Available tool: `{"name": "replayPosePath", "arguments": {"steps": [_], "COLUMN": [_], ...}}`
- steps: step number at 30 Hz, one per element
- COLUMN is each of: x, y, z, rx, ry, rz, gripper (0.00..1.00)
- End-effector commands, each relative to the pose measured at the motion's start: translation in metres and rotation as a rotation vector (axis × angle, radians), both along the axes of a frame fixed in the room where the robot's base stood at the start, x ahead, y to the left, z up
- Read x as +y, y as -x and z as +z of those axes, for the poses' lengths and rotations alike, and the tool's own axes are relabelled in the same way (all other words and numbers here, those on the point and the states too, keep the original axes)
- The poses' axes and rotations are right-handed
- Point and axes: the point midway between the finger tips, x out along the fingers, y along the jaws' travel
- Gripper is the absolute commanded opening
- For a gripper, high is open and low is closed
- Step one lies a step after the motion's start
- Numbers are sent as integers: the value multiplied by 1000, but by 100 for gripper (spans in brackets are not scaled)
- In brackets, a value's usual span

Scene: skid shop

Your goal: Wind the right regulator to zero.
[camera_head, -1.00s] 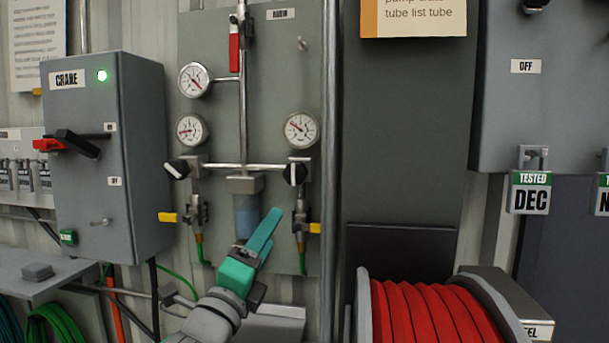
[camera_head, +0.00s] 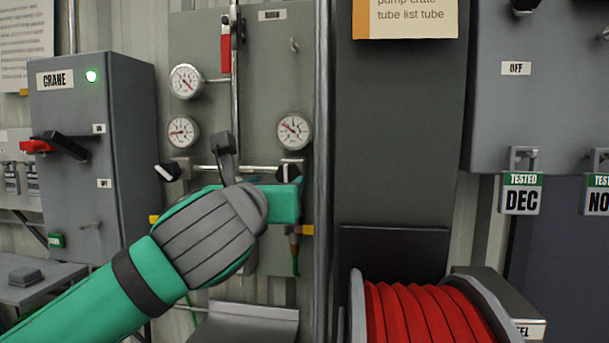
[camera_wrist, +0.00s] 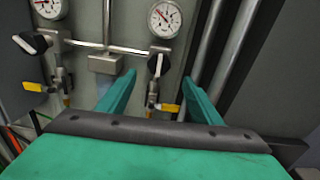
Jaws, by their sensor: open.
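The right regulator has a black knob with a white pointer mark (camera_head: 289,172), under the right gauge (camera_head: 294,131) on the grey panel. In the wrist view the same knob (camera_wrist: 156,64) shows above and between my fingers, and the right gauge (camera_wrist: 165,19) is above it. The gauge needle points to the upper left. My gripper (camera_wrist: 158,92) is open and empty, its two green fingers spread below the knob, with no contact visible. In the head view my wrist and green gripper body (camera_head: 272,203) hide the regulator's lower part.
The left regulator knob (camera_head: 168,172) and left gauge (camera_head: 183,131) sit on the same panel. A yellow-handled valve (camera_wrist: 168,108) hangs below the right regulator. A vertical pipe (camera_head: 323,170) runs close on the right. A red hose reel (camera_head: 425,310) stands lower right.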

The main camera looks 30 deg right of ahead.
Motion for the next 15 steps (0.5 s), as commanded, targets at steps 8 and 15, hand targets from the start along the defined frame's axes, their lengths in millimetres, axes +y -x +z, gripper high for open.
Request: {"name": "replayPosePath", "arguments": {"steps": [8, 15], "x": [-15, -42], "y": [-22, -56], "z": [0, 0], "rx": [1, 1], "ry": [-6, -5], "rz": [3, 2], "gripper": [59, 59]}}
